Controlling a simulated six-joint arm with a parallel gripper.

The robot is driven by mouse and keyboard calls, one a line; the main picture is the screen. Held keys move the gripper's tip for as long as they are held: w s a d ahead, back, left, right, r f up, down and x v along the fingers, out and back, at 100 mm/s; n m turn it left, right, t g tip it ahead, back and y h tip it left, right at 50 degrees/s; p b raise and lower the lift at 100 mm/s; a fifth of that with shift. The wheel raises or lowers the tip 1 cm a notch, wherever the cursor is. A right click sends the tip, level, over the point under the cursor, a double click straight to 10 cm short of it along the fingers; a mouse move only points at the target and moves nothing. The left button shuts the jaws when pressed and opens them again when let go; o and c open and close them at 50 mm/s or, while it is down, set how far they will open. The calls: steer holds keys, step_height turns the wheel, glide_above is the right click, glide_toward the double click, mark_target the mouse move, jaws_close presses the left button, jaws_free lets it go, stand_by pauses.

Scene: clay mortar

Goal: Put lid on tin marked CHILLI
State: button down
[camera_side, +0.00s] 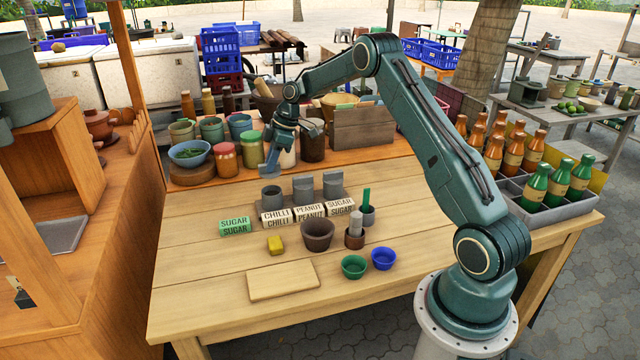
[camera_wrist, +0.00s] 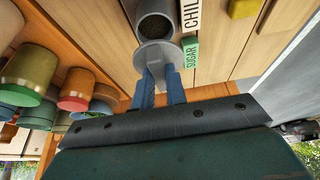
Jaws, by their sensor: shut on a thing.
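An open grey tin (camera_side: 271,196) stands behind the white CHILLI sign (camera_side: 277,216) on the wooden table. In the wrist view its mouth (camera_wrist: 155,27) shows dark contents, with the sign (camera_wrist: 190,13) beside it. My gripper (camera_side: 269,166) is above and behind the tin in the side view. In the wrist view my gripper's blue fingers (camera_wrist: 161,85) are shut on a round grey lid (camera_wrist: 157,54). The lid appears above the near side of the tin and leaves its mouth largely uncovered; the exact gap is unclear.
Other grey containers stand behind the PEANUT sign (camera_side: 310,212) and white SUGAR sign (camera_side: 340,207). A green SUGAR block (camera_side: 235,226) lies to the left. Jars, including a red one (camera_side: 226,160), stand behind. A brown mortar (camera_side: 317,235) is in front; the table's front left is clear.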

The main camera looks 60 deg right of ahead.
mark_target(275, 171)
steer(key=shift+f, duration=0.2)
steer(key=shift+f, duration=2.2)
steer(key=shift+f, duration=0.45)
stand_by(0.6)
steer(key=c, duration=0.9)
jaws_free()
steer(key=shift+o, duration=0.2)
steer(key=shift+r, duration=0.15)
steer(key=shift+r, duration=3.35)
steer(key=shift+r, duration=0.15)
